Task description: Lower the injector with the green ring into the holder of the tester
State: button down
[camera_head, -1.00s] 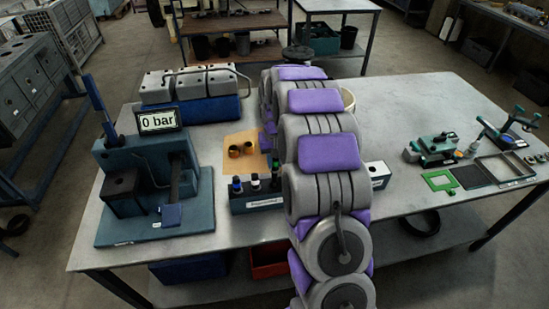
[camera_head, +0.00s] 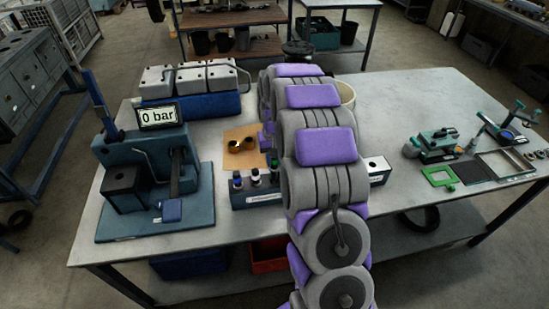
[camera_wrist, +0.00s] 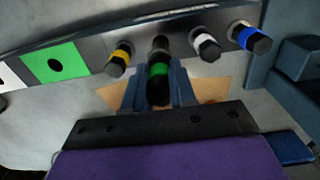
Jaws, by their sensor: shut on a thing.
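The injector with the green ring (camera_wrist: 159,69) stands between the fingers of my gripper (camera_wrist: 160,88) in the wrist view, and the gripper is shut on it. It lines up with the row of injectors in the rack (camera_wrist: 190,30); I cannot tell whether its end is still in the rack. In the head view my arm hides the gripper. The teal tester (camera_head: 150,160) stands at the left of the bench with a display (camera_head: 158,115) reading 0 bar. A dark block (camera_head: 124,188) is at its front left; I cannot clearly make out the holder opening.
Injectors with yellow (camera_wrist: 119,58), white (camera_wrist: 204,43) and blue (camera_wrist: 248,38) rings stand beside the held one. A green rack section (camera_wrist: 55,62) has an empty hole. An orange mat (camera_head: 241,158) with brass-coloured rings lies behind the rack. Small tools occupy the bench's right.

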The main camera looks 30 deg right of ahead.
aim_at(274, 170)
jog(key=shift+f, duration=0.2)
dwell(0.3)
jog(key=shift+f, duration=1.8)
jog(key=shift+f+b, duration=0.3)
jog(key=shift+f, duration=0.75)
dwell(0.3)
jog(key=shift+c, duration=2.3)
grip_release()
jog(key=shift+a+r+p, duration=0.1)
jog(key=shift+r+p, duration=0.9)
jog(key=shift+r, duration=2.5)
